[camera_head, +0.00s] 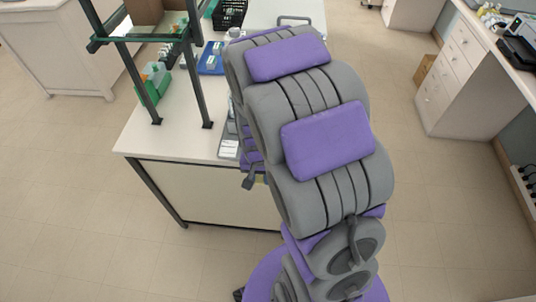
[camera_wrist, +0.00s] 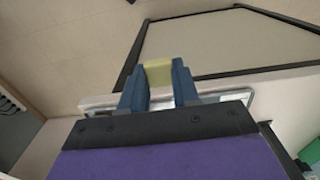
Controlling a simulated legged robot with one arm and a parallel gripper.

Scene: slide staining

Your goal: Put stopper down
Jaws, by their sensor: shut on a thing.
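In the wrist view my gripper (camera_wrist: 159,76) has its two blue fingers closed on a pale yellow block, which I take to be the stopper (camera_wrist: 158,70). It sits between the fingertips. A silver-rimmed flat tray or plate (camera_wrist: 98,101) shows behind the fingers, partly hidden by them; I cannot tell whether the stopper touches it. In the head view my purple and grey arm reaches over the right part of the white table (camera_head: 150,138).
A dark metal stand (camera_head: 144,68) rises from the table. A green box with bottles (camera_head: 150,92), a blue tray (camera_head: 211,62) and a black basket (camera_head: 229,14) are on the table. The table's front left is clear. A white drawer cabinet (camera_head: 455,75) stands at right.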

